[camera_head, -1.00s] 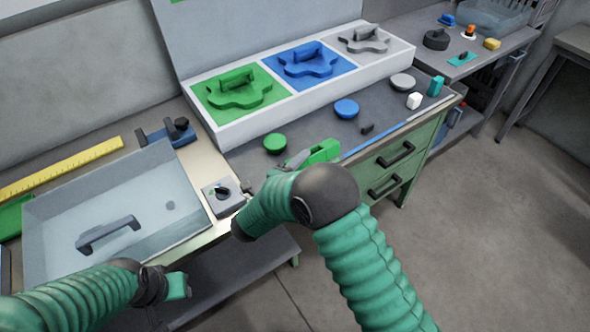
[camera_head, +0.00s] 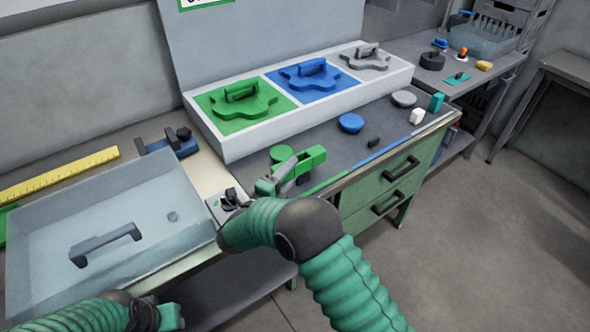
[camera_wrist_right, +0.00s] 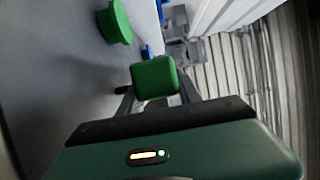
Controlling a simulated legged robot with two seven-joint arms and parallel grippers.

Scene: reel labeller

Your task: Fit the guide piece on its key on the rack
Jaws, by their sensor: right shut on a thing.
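A bright green block (camera_head: 308,161) is held in my right gripper (camera_head: 284,172), above the front of the dark work surface; it also shows between the dark fingers in the right wrist view (camera_wrist_right: 155,77). Its lower side is hidden. The white rack (camera_head: 235,149) lies behind, with green, blue and grey squares. Each bears a same-coloured lobed piece with a handle: green (camera_head: 243,101), blue (camera_head: 311,75) and grey (camera_head: 366,59). The held block is apart from the rack. My left gripper (camera_head: 168,317) is at the bottom edge, mostly cut off; its jaws are unclear.
A green round disc (camera_head: 280,153) lies close behind the held block, partly covered. A blue disc (camera_head: 351,123), a grey disc (camera_head: 404,98), a white block (camera_head: 417,117) and a teal block (camera_head: 437,102) stand rightward. A clear bin (camera_head: 105,195) and a small grey box (camera_head: 222,206) are left.

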